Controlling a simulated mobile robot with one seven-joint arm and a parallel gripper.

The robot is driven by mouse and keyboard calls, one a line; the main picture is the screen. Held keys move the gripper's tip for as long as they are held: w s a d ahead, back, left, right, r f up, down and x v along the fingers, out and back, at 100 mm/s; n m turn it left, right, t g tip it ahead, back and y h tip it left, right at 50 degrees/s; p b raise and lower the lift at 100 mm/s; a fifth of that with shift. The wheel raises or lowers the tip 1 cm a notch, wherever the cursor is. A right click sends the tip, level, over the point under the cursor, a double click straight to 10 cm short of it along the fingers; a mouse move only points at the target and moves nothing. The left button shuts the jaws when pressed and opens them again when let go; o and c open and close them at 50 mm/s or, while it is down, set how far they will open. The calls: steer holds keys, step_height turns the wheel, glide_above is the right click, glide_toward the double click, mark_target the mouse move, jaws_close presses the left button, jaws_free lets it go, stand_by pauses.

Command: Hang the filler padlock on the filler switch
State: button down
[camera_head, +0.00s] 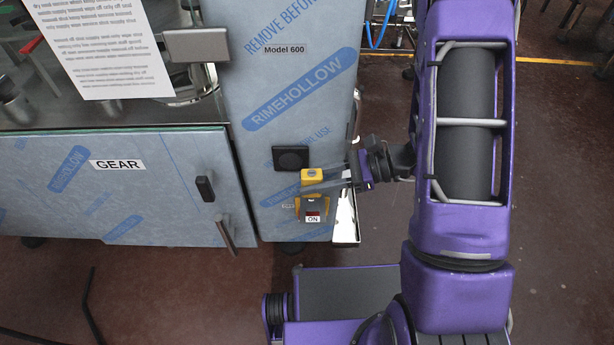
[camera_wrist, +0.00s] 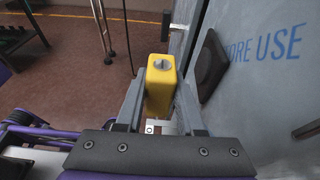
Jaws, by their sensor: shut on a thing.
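The yellow padlock (camera_head: 312,174) is held in my gripper (camera_head: 315,184) in front of the film-wrapped cabinet. In the wrist view the padlock (camera_wrist: 160,88) is pinched between the two fingers of my gripper (camera_wrist: 160,95), with its round keyway facing up. Its shackle is hidden in both views. The switch (camera_head: 316,211), grey with a yellow backing, a red window and an "ON" label, sits on the cabinet's lower right front. In the head view it appears directly below the padlock and fingers. I cannot tell whether the padlock touches it.
A "GEAR" door with a black handle (camera_head: 205,188) is at left. A bright metal edge (camera_head: 345,219) stands right of the switch.

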steer(key=shift+w+t, duration=0.3)
steer(key=shift+w, duration=0.15)
steer(key=shift+d, duration=0.15)
steer(key=shift+d, duration=0.15)
steer(key=shift+s+f+b, duration=0.1)
steer(key=shift+f+b, duration=2.1)
steer(key=shift+f, duration=2.55)
steer(key=shift+f, duration=0.35)
steer(key=shift+c, duration=2.2)
jaws_free()
